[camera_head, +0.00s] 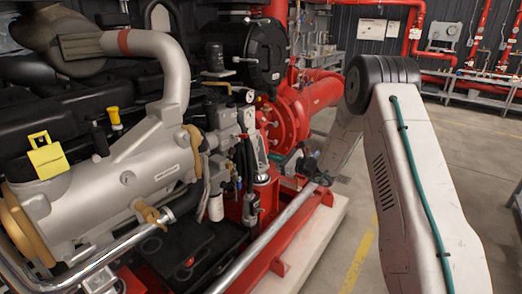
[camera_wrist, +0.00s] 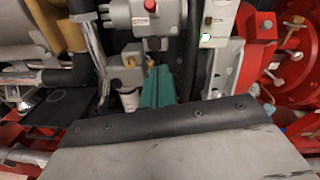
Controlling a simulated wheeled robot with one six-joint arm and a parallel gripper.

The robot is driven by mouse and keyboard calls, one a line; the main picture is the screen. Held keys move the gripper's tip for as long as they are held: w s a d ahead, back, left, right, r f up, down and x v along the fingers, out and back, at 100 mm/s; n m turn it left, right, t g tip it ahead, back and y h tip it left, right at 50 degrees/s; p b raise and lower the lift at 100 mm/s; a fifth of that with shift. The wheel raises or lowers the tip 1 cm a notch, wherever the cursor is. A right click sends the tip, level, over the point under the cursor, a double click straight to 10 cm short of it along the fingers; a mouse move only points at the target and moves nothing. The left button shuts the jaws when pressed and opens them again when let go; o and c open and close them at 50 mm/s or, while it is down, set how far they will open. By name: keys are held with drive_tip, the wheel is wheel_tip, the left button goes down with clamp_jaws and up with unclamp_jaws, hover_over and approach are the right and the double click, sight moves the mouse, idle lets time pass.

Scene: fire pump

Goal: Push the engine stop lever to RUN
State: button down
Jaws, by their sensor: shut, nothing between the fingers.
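A grey box (camera_wrist: 160,18) with a STOP label stands at the top of the wrist view. A red knob (camera_wrist: 152,4) on it is cut by the top edge; I cannot tell if this is the engine stop lever or which position it is in. My gripper (camera_wrist: 155,72) shows its teal fingers pressed together, empty, below the box. The fingertips are near a small brass fitting (camera_wrist: 150,60); whether they touch it I cannot tell. In the head view, a grey control box (camera_head: 221,115) is on the engine side, left of my arm.
A black hose (camera_wrist: 187,65) runs down just right of my fingers. A white filter canister (camera_wrist: 130,98) stands left of them. The red pump housing (camera_head: 290,118) is behind, and a silver pipe (camera_head: 265,237) crosses in front. Open floor (camera_head: 455,150) lies right.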

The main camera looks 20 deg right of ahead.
sight(240, 136)
drive_tip(key=w+a+r, duration=0.3)
drive_tip(key=w+a, duration=0.4)
drive_tip(key=shift+w+r, duration=0.2)
drive_tip(key=shift+w, duration=0.15)
drive_tip(key=shift+r, duration=0.1)
drive_tip(key=shift+r+g, duration=0.25)
drive_tip(key=shift+g, duration=0.05)
